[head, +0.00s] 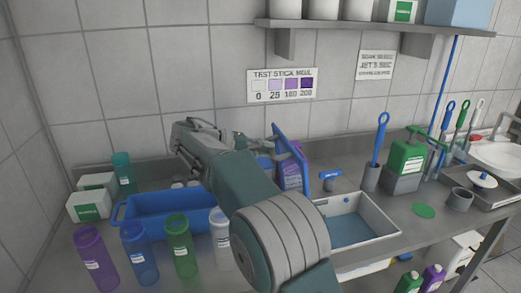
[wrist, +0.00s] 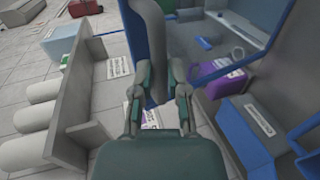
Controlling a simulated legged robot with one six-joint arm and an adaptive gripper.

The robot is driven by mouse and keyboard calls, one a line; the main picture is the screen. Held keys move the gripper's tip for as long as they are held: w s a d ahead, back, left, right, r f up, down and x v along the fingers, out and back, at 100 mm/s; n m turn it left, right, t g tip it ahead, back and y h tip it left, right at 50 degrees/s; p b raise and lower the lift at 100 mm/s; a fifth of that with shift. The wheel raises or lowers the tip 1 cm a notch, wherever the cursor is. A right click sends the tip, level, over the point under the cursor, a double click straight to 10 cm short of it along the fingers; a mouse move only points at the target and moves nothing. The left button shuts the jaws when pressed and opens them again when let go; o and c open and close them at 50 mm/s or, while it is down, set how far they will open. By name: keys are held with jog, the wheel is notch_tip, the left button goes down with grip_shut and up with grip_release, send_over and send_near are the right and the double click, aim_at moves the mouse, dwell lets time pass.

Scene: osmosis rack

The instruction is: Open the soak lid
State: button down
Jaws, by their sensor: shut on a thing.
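The soak lid is a panel with a blue edge (head: 289,155), standing steeply tilted behind and left of the soak tub. In the wrist view the lid (wrist: 148,40) is a grey panel with a blue edge, between my fingers. My gripper (wrist: 158,100) is shut on the lid's edge. In the head view my gripper (head: 256,143) is at the lid's upper left, partly hidden by my arm. The soak tub (head: 378,236) is pale and open at the top, with bluish liquid or floor showing inside. The lid's lower edge is hard to make out.
A blue tray (head: 160,207) and several bottles, including a purple one (head: 96,257), stand left. A purple container (head: 292,177) is close by the lid. Right of the tub are a green jug (head: 407,157) and a blue-handled brush (head: 381,140). A shelf (head: 370,27) overhangs the counter.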

jog(key=shift+d+f, duration=0.15)
jog(key=shift+f, duration=0.3)
jog(key=c, duration=0.6)
grip_release()
jog(key=shift+w, duration=0.1)
jog(key=shift+c, duration=0.2)
jog(key=shift+r, duration=0.1)
jog(key=v, duration=0.7)
jog(key=shift+a, duration=0.4)
